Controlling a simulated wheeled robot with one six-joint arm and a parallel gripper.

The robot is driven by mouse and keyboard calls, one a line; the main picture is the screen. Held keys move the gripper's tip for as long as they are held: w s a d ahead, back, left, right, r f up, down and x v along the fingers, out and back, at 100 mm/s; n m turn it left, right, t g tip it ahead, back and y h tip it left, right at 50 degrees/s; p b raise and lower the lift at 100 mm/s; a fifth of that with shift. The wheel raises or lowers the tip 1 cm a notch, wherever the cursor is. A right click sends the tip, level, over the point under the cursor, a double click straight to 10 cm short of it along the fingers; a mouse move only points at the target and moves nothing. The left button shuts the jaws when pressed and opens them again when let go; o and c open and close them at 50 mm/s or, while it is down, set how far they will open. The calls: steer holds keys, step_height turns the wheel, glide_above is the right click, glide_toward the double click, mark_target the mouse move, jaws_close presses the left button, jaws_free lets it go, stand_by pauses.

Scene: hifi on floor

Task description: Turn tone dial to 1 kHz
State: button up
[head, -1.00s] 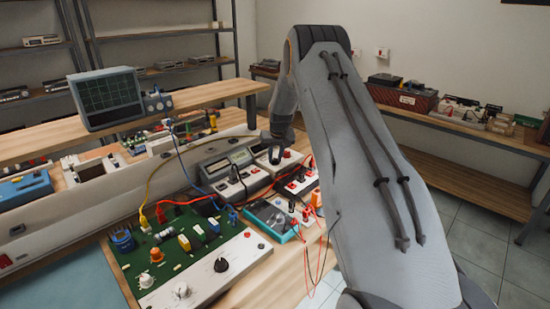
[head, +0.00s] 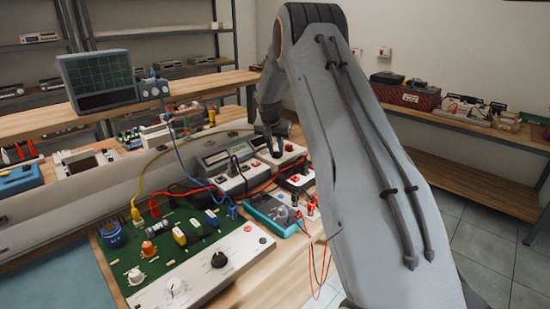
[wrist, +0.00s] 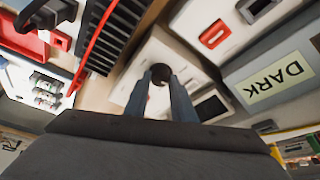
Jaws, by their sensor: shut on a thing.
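A round black dial (wrist: 160,73) stands on a white box (wrist: 145,98) in the middle of the wrist view. My gripper (wrist: 161,78) is shut on this dial, one finger at each side. In the head view my gripper (head: 272,149) reaches down to the white box (head: 291,152) behind the bench's front instruments, and the dial is hidden there. I cannot read any dial marks or a 1 kHz label. The box has a small dark display (wrist: 211,106) beside the dial.
A grey meter reading DARK (wrist: 280,80) stands close on one side. A black finned part (wrist: 108,35) and red cable lie on the other. A teal meter (head: 272,214) and a green circuit board (head: 160,245) with knobs stand nearer, with loose leads between.

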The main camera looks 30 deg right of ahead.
steer(key=shift+w+a+m+g+h+b, duration=0.1)
steer(key=shift+m+g+h+b, duration=0.3)
steer(key=shift+m+b, duration=1.3)
steer(key=shift+b, duration=0.3)
steer(key=o, duration=1.1)
steer(key=shift+c, duration=0.2)
steer(key=shift+r, duration=0.15)
steer(key=b+v, duration=0.1)
steer(key=v, duration=0.6)
steer(key=shift+r, duration=0.25)
steer(key=shift+a, duration=0.1)
